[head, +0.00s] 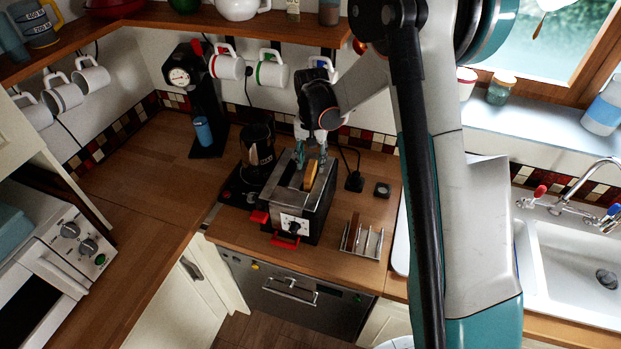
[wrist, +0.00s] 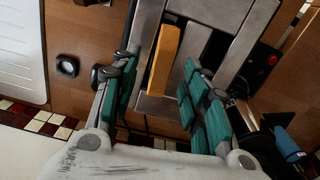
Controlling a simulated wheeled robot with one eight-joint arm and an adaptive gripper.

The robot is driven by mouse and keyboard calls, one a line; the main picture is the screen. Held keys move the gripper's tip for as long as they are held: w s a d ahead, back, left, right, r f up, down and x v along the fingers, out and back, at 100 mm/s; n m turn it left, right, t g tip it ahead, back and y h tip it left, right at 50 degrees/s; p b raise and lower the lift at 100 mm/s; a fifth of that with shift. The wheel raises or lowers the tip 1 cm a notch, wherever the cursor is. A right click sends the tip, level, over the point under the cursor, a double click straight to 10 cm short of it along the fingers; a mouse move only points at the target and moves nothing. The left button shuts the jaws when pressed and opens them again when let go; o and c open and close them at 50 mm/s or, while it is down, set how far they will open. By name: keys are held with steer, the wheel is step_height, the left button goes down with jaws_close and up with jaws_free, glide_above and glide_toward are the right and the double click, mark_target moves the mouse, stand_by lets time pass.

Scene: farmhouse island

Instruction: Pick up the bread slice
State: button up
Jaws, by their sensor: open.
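The bread slice (head: 310,173) is a thin golden-tan piece standing up out of a slot in the metal top of the toaster (head: 290,228). The toaster is dark with red levers and a dial on its front. In the wrist view the bread slice (wrist: 163,60) lies between the two finger lines, nearer the left finger. My gripper (wrist: 160,100) is open, with green finger pads on both sides and nothing held. In the head view my gripper (head: 310,155) is just above the back part of the toaster, over the slice. I cannot tell whether a finger touches the slice.
A coffee machine (head: 204,100) is behind left. Mugs hang on the wall behind my gripper. The sink (head: 575,270) is far right.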

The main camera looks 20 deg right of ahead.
mark_target(311, 167)
steer(key=f, duration=0.4)
steer(key=shift+w+f+p, duration=0.25)
steer(key=shift+w+p, duration=0.15)
steer(key=shift+f, duration=0.35)
jaws_close()
